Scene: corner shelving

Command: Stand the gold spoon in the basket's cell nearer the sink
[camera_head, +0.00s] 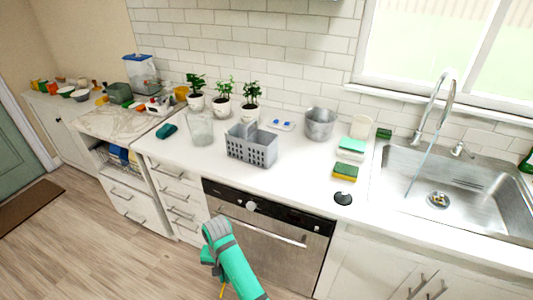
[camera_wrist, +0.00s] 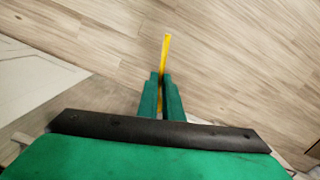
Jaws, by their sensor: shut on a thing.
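The gold spoon (camera_wrist: 166,52) is a thin yellow length held between the green fingers of my gripper (camera_wrist: 162,78), which is shut on it. One end sticks out past the fingertips; I cannot tell whether it is the handle or the bowl. In the head view a short yellow piece of the spoon (camera_head: 222,291) shows below my arm, low in front of the dishwasher. The grey slotted basket (camera_head: 250,149) stands on the white counter, above and beyond my gripper. Its cell floors are hidden. The steel sink (camera_head: 460,195) is to the basket's right.
A glass jar (camera_head: 200,130) stands left of the basket, with potted plants (camera_head: 223,98) behind. A metal pot (camera_head: 319,124), sponges (camera_head: 345,172) and a black disc (camera_head: 343,198) lie toward the sink.

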